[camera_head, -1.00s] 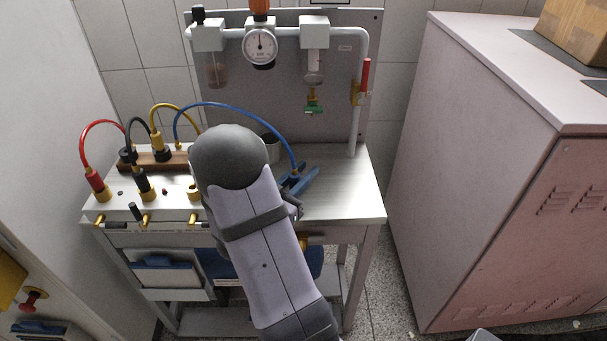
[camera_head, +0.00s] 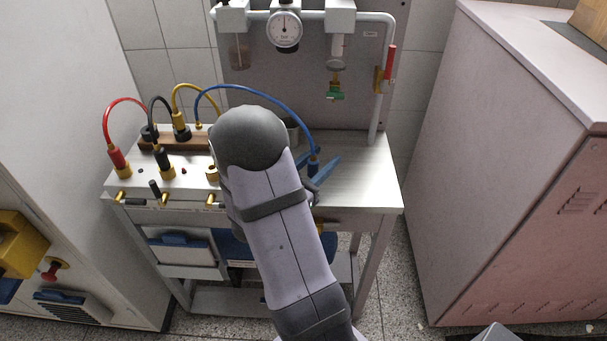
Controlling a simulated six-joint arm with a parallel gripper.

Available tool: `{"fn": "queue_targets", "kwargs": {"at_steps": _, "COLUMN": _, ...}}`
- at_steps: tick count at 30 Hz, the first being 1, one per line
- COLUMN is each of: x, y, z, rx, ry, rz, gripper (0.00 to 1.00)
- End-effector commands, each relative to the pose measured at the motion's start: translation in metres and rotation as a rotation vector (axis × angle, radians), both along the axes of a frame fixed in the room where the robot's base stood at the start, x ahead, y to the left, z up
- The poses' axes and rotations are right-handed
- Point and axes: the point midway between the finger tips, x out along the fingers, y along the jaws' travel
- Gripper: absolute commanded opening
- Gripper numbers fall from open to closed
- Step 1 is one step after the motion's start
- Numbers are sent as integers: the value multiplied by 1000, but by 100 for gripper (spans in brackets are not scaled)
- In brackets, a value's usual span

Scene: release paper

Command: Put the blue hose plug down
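The blue hose plug (camera_head: 314,168) stands roughly upright at the end of the blue hose (camera_head: 270,95), over the right part of the steel table (camera_head: 362,180). Two slanting blue finger-like pieces, apparently my gripper (camera_head: 323,165), lie on either side of it. My own arm covers the gripper's body and part of the plug's surroundings. I cannot tell whether the fingers press on the plug or stand clear of it, nor whether the plug's lower end touches the tabletop.
On the table's left, a white manifold (camera_head: 140,184) carries red, black and yellow hoses. A back panel (camera_head: 262,80) holds a gauge (camera_head: 284,29) and pipe. A grey cup (camera_head: 291,127) stands behind my arm. The tabletop's right end is clear. A pinkish cabinet (camera_head: 480,170) stands further right.

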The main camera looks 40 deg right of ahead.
Motion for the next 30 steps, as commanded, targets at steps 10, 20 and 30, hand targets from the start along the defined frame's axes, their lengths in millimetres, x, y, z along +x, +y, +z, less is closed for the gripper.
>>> {"fn": "queue_targets", "kwargs": {"at_steps": 10, "x": -6, "y": 53, "z": -1, "rx": 0, "ry": 0, "rz": 8, "gripper": 40}}
{"fn": "queue_targets", "kwargs": {"at_steps": 20, "x": -14, "y": 99, "z": -1, "rx": 0, "ry": 1, "rz": 5, "gripper": 40}}
{"fn": "queue_targets", "kwargs": {"at_steps": 30, "x": -18, "y": 115, "z": -1, "rx": 0, "ry": 1, "rz": 1, "gripper": 40}}
